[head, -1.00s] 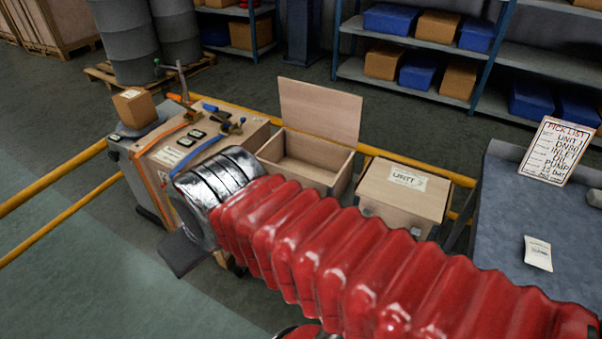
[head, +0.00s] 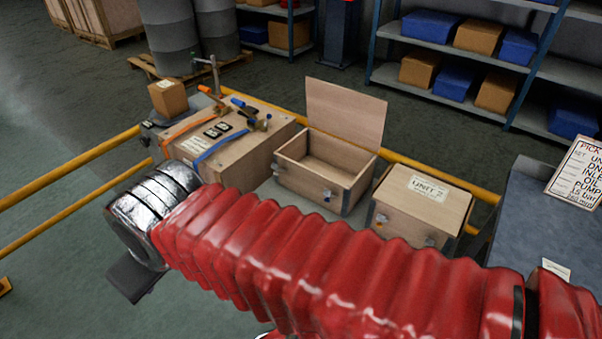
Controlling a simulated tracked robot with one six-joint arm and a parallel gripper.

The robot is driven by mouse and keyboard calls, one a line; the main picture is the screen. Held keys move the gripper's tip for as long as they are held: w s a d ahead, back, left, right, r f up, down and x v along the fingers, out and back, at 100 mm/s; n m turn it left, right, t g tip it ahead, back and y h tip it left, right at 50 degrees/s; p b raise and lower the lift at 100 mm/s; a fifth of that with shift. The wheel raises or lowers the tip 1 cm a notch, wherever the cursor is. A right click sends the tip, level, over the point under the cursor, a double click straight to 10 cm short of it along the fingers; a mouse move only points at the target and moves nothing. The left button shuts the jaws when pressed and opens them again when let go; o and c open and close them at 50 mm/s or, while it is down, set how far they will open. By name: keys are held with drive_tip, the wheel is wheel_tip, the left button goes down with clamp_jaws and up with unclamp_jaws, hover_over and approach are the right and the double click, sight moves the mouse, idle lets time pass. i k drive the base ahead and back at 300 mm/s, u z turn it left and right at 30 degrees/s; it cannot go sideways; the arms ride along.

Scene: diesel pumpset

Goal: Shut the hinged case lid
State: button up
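The open wooden case (head: 316,182) sits in the middle, and its inside looks empty. Its hinged lid (head: 345,118) stands up at the back edge, leaning slightly back. My arm, in a red ribbed sleeve, crosses the foreground to a silver wrist at the left. My gripper (head: 136,277) shows only as a dark part below that wrist, left of the case and well apart from it. Its fingers cannot be made out, and nothing is seen held in it.
A shut case labelled "UNIT 2" (head: 421,203) stands right of the open one. A strapped wooden case (head: 228,142) with tools on top and a small carton (head: 168,97) are at left. Yellow rails (head: 75,169) run behind and left. A grey table (head: 535,220) is at right.

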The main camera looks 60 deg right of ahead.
sight(355, 117)
drive_tip(key=u, duration=0.5)
drive_tip(key=i, duration=1.7)
drive_tip(key=z, duration=2.6)
